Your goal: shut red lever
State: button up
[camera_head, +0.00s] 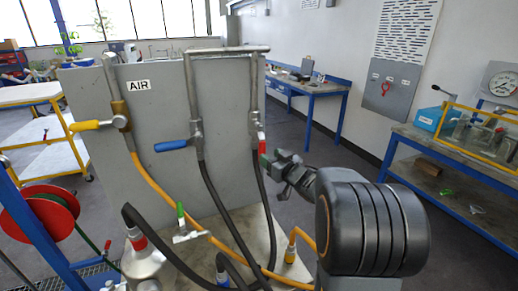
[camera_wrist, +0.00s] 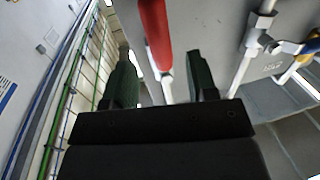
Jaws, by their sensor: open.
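The red lever (camera_head: 262,143) is on the right-hand valve of the grey panel in the head view, its handle pointing down and out towards the camera. In the wrist view the red lever (camera_wrist: 155,32) comes in from the top, between the lines of my two fingers. My gripper (camera_head: 273,166) is right at the lever's lower end in the head view. In the wrist view my gripper (camera_wrist: 161,72) is open, with one finger on each side of the lever and gaps visible. I cannot tell how deep the handle lies between them.
A blue lever (camera_head: 171,145) and a yellow lever (camera_head: 90,125) sit on valves to the left. Black hoses (camera_head: 218,190) and an orange hose (camera_head: 160,190) hang below. A green-handled valve (camera_head: 181,216) stands lower down. A workbench (camera_head: 455,165) is at right.

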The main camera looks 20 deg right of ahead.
jog(key=w+a, duration=0.1)
jog(key=w, duration=0.6)
jog(key=shift+a+p, duration=0.2)
jog(key=shift+p, duration=0.25)
jog(key=shift+w, duration=0.1)
grip_shut()
